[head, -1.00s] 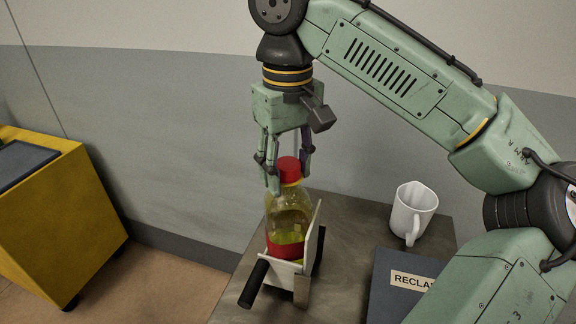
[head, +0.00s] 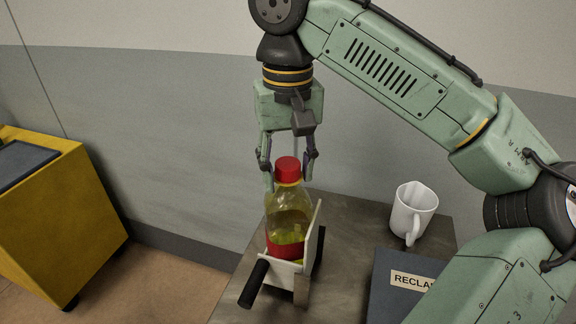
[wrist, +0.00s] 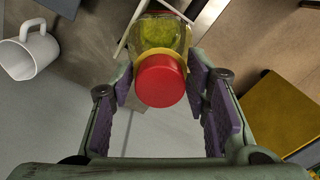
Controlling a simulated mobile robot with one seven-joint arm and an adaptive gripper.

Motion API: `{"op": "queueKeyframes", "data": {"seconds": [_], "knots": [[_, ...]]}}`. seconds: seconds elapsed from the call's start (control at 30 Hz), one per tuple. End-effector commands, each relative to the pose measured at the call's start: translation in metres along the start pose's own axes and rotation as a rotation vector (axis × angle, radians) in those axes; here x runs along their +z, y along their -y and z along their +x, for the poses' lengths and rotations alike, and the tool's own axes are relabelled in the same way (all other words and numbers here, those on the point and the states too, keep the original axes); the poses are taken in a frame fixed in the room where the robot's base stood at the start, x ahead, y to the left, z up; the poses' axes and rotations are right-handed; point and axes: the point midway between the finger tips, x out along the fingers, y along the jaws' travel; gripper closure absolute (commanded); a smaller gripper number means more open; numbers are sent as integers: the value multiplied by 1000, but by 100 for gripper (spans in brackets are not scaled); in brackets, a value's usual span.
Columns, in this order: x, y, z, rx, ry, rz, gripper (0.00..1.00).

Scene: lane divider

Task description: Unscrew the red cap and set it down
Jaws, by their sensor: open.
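The red cap (head: 287,169) sits on top of a clear bottle (head: 289,212) with yellow liquid and a red band low down. The bottle stands upright in a white holder with black handles (head: 314,240) on the table. My gripper (head: 289,176) points down over the bottle, with its open fingers on either side of the cap. In the wrist view the cap (wrist: 160,80) lies between the purple finger pads, with a gap showing on each side. The bottle's lower part is partly hidden by the holder.
A white mug (head: 413,212) and a dark box labelled "RECLA..." (head: 392,284) stand to the right on the grey table (head: 347,222). A yellow cabinet (head: 70,215) stands on the floor at the left. Bare tabletop shows between holder and mug.

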Motion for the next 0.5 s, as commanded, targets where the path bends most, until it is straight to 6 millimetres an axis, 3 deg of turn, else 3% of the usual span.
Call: {"op": "queueKeyframes", "data": {"seconds": [0.5], "knots": [[0, 0, 0, 0, 0, 212, 57]]}}
